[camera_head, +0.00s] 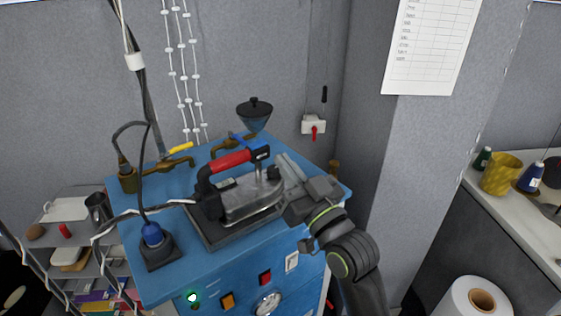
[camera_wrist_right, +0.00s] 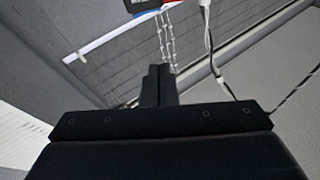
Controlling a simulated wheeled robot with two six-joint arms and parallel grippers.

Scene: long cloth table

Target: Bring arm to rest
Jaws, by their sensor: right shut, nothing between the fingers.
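My right arm comes in from the bottom right of the head view. Its gripper (camera_head: 285,167) is at the right side of the steam iron (camera_head: 245,195), close to its front end; I cannot tell whether they touch. In the right wrist view the two dark fingers (camera_wrist_right: 158,85) are together with nothing between them. The iron has a red handle and sits on a dark rest plate (camera_head: 213,240) on the blue machine. My left gripper is not in view.
The blue steam machine (camera_head: 165,278) carries a black-lidded funnel (camera_head: 254,115), brass valves (camera_head: 175,163) and a blue plug with cable (camera_head: 153,235). A grey shelf (camera_head: 85,265) stands left. A counter with a yellow spool (camera_head: 500,175) and a white roll (camera_head: 470,300) are right.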

